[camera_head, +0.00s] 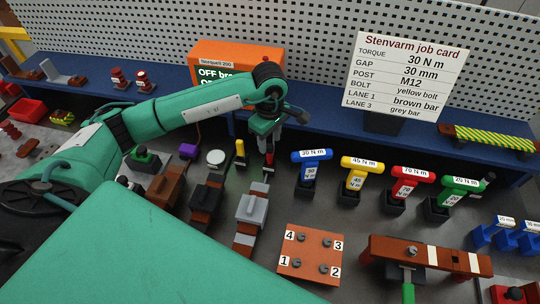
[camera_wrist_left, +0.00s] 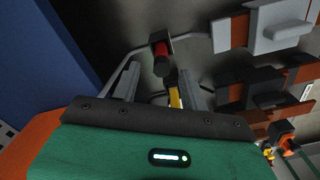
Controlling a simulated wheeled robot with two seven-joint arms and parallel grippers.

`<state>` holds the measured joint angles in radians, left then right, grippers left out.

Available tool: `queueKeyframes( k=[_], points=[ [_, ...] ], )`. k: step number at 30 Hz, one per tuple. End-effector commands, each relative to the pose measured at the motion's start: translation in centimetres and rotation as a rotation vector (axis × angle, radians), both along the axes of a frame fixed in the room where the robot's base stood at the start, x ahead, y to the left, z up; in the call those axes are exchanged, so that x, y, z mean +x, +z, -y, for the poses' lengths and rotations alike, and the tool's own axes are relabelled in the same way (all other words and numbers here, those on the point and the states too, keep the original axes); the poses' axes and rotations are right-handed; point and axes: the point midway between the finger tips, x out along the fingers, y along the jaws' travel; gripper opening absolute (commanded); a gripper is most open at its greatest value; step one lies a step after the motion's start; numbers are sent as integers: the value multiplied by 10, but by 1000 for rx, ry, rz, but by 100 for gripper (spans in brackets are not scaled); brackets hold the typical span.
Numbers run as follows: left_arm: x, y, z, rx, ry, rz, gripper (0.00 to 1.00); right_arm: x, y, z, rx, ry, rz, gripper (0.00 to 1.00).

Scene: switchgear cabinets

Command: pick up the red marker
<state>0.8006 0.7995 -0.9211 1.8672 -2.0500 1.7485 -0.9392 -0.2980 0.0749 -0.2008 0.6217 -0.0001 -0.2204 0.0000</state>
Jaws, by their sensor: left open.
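The red marker (camera_head: 269,161) stands upright in a small dark holder on the grey bench, just below my left gripper (camera_head: 266,146). In the left wrist view the red marker (camera_wrist_left: 161,62) and its dark holder (camera_wrist_left: 158,38) lie between and just beyond the spread fingers of my left gripper (camera_wrist_left: 159,78). The gripper is open and its fingers appear apart from the marker. A yellow marker (camera_head: 240,150) stands to the left of the red one; it also shows in the left wrist view (camera_wrist_left: 175,97). My right gripper is not in view.
An orange box (camera_head: 236,58) stands behind my left arm on the blue shelf. Grey and brown switch blocks (camera_head: 252,207) sit in front of the markers. A blue-handled torque tool (camera_head: 312,156) stands to the right. A job card (camera_head: 408,75) stands at the back.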

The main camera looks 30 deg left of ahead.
Motion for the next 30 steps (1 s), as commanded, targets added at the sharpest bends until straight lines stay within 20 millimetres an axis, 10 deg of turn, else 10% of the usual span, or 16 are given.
queueKeyframes(
  k=[21,30],
  points=[
    [-1,-51,1,0,0,0,44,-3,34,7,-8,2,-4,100],
    [-1,-51,1,0,0,0,0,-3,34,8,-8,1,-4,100]
  ],
)
